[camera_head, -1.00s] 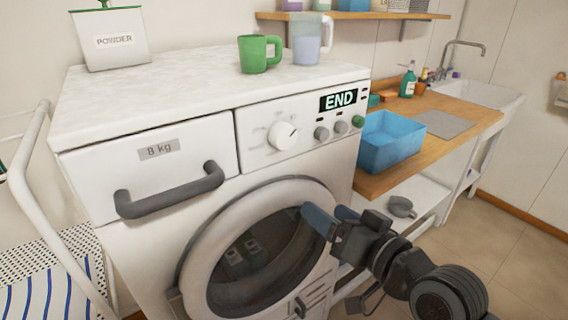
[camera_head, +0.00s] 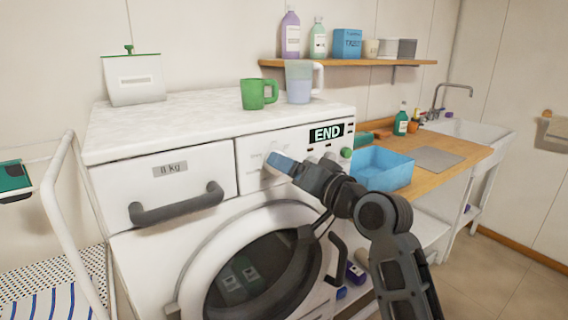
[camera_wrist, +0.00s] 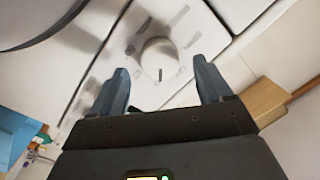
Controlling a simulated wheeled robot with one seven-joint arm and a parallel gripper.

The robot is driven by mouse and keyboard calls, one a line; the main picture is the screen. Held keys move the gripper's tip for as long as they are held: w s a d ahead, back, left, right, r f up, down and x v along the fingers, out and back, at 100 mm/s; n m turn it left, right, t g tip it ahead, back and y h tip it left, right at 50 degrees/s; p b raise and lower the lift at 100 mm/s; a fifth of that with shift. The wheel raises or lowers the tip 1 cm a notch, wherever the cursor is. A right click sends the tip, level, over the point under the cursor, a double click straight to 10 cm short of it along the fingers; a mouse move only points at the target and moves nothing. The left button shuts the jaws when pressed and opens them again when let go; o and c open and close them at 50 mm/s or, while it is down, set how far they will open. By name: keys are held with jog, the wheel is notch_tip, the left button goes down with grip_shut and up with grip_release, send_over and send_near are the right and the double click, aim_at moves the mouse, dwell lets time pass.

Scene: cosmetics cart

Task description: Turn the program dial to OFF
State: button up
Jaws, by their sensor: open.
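The white washing machine carries a control panel (camera_head: 247,158) with a lit display (camera_head: 326,133) reading "END". In the wrist view, the round white program dial (camera_wrist: 159,55) lies ahead, between and beyond my two fingertips, with a dark pointer mark at its lower edge. Grey marks surround it, too blurred to read. In the head view, my gripper (camera_head: 279,164) is in front of the panel and hides most of the dial. My gripper (camera_wrist: 161,72) is open and empty, its blue fingers on either side of the dial's line.
The drawer handle (camera_head: 178,204) juts out left of the dial, and the round door (camera_head: 200,250) is below. A green mug (camera_head: 253,94) and a pitcher (camera_head: 299,84) stand on top. A blue basin (camera_head: 383,169) sits on the counter to the right.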

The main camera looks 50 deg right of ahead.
jog(key=shift+w+d, duration=0.25)
jog(key=shift+w, duration=1)
jog(key=shift+c, duration=0.4)
jog(key=c, duration=1)
jog(key=shift+o, duration=0.2)
jog(key=shift+a+r+n+g+b, duration=0.15)
jog(key=shift+n+b, duration=0.3)
jog(key=shift+n, duration=1.9)
jog(key=shift+d+f+n+g+b, duration=0.1)
jog(key=shift+n+g+b, duration=0.25)
jog(key=shift+n, duration=2)
